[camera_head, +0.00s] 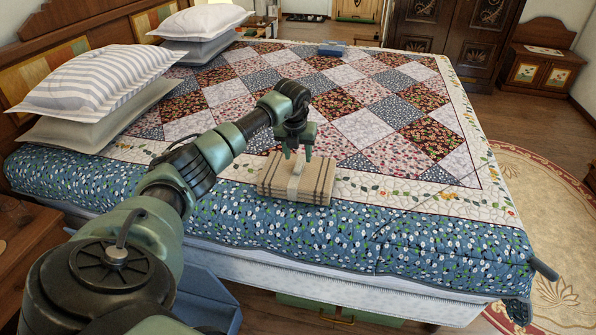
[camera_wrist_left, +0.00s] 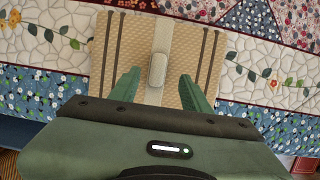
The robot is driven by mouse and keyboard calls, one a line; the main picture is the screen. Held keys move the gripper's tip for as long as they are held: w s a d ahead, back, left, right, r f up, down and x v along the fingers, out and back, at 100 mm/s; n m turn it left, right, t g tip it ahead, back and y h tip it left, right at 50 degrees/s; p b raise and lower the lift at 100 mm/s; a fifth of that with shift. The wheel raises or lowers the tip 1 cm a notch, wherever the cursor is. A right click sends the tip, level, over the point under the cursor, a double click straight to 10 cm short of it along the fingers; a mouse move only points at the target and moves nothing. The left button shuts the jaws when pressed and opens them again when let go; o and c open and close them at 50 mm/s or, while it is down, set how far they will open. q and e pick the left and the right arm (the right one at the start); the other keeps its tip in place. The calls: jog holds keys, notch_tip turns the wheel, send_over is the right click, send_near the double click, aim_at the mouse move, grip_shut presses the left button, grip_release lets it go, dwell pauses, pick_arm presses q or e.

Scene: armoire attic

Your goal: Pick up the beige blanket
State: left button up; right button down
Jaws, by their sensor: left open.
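The beige blanket (camera_head: 312,182) is folded into a flat bundle with brown stripes and a pale band around its middle. It lies on the near edge of the bed's patchwork quilt. My left gripper (camera_head: 297,155) is above the blanket, pointing down. In the left wrist view the blanket (camera_wrist_left: 203,55) lies below the open fingers (camera_wrist_left: 158,88), with the pale band between them. The fingers look spread on either side of the band, and nothing is held. Whether the fingertips touch the blanket cannot be told. My right gripper is not clearly visible.
The bed (camera_head: 420,235) fills the middle, with a striped pillow (camera_head: 95,80) and other pillows along the headboard. A small blue item (camera_head: 332,49) lies at the far side. A round rug (camera_head: 550,210) is on the floor at right. The quilt around the blanket is clear.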

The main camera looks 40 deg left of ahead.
aim_at(298, 166)
pick_arm(q)
jog(key=x, duration=0.4)
jog(key=shift+s+a+f, duration=0.1)
jog(key=shift+s+f, duration=0.05)
jog(key=shift+f, duration=0.1)
jog(key=shift+r, duration=0.1)
grip_shut()
dwell(1.0)
